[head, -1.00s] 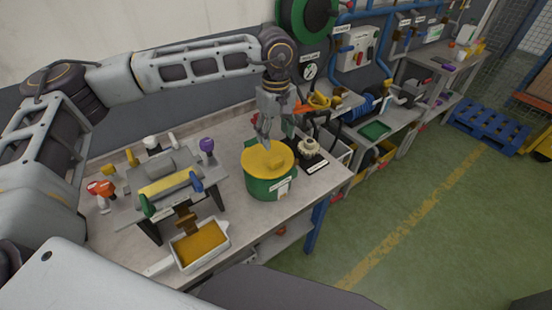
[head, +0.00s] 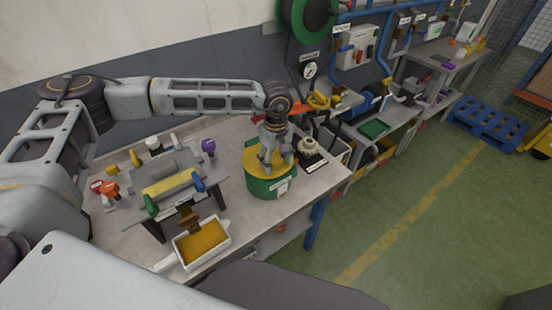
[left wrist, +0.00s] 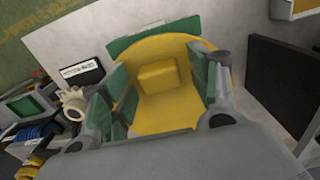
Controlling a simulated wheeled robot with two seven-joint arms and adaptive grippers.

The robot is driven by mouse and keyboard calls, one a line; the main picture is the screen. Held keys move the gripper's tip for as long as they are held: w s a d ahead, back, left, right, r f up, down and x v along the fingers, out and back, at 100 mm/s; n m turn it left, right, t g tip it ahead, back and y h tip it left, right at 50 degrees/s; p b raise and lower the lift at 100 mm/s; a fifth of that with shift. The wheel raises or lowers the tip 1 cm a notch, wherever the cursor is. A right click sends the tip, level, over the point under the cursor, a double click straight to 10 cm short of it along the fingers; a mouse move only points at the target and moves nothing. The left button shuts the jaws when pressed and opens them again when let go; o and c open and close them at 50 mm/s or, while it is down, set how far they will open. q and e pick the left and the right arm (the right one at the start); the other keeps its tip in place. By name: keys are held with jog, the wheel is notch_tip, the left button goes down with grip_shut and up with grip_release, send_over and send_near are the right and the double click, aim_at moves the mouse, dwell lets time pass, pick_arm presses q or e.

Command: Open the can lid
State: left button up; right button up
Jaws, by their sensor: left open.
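The green can (head: 262,190) stands upright on the workbench, with a label on its front. Its yellow lid (head: 251,163) lies on top. In the left wrist view the lid (left wrist: 150,119) fills the middle, with a raised yellow block-shaped handle (left wrist: 158,75) on it. My left gripper (head: 270,163) is right over the lid, pointing down, and hides part of it in the head view. In the left wrist view its fingers (left wrist: 162,78) are open on either side of the handle, with gaps left. I cannot tell whether the fingertips touch the lid. My right gripper is not in view.
The workbench (head: 235,128) also bears a grey fixture with a yellow bar (head: 172,184) and coloured knobs left of the can. A white tray with yellow contents (head: 203,242) is at the front. A pale gear-like part (head: 309,146) stands close right of the can.

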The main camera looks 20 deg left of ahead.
pick_arm(q)
grip_shut()
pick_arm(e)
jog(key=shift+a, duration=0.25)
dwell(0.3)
